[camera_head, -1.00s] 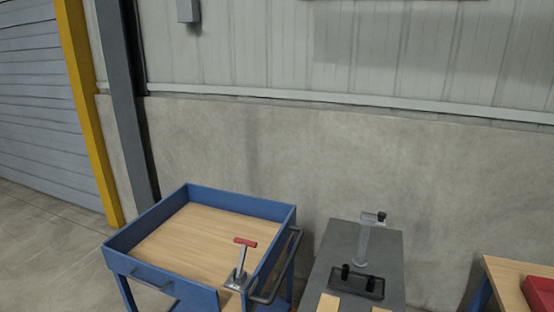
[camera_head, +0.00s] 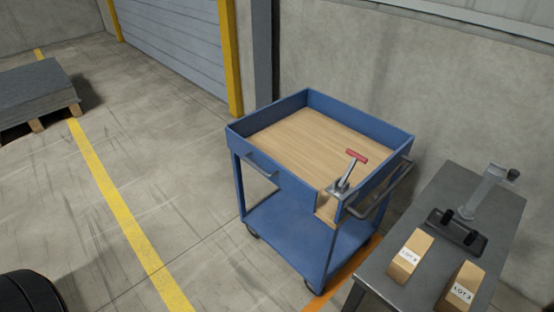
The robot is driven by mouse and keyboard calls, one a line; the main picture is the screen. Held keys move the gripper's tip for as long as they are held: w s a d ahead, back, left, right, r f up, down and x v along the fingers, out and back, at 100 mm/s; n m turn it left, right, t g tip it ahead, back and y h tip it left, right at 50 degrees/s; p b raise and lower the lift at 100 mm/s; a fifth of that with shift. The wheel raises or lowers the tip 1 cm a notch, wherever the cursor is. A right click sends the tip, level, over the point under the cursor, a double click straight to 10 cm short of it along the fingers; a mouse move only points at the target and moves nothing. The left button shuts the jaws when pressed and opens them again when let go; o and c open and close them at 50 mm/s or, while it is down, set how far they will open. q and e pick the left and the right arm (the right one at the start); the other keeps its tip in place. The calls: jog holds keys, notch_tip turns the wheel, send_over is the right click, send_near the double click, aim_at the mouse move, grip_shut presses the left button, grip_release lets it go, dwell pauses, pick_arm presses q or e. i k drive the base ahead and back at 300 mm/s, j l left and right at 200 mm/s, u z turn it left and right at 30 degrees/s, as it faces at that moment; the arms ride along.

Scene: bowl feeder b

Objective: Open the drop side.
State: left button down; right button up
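A blue cart (camera_head: 245,208) with a wooden top deck (camera_head: 310,140) and a lower shelf stands in the middle of the head view. Low blue walls edge the deck. The near-left side panel (camera_head: 282,175) is upright and carries a grey bar handle (camera_head: 261,166). At the near corner a metal toggle clamp (camera_head: 341,188) sits on a small wooden block, its lever sticking up to a red grip (camera_head: 357,156). I cannot tell whether the clamp presses on the panel. Neither of my grippers is in view.
A grey bench (camera_head: 400,285) stands right of the cart with a black-based fixture (camera_head: 458,232) and two cardboard boxes, one here (camera_head: 411,254). A push handle (camera_head: 385,190) is on the cart's right. A pallet load (camera_head: 35,95) lies far left. Floor left of the cart is clear.

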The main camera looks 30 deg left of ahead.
aim_at(307, 196)
jog(key=i+j+u, duration=0.25)
jog(key=i+j, duration=0.25)
jog(key=j, duration=0.2)
jog(key=i+j+u, duration=0.3)
jog(key=i+j, duration=0.25)
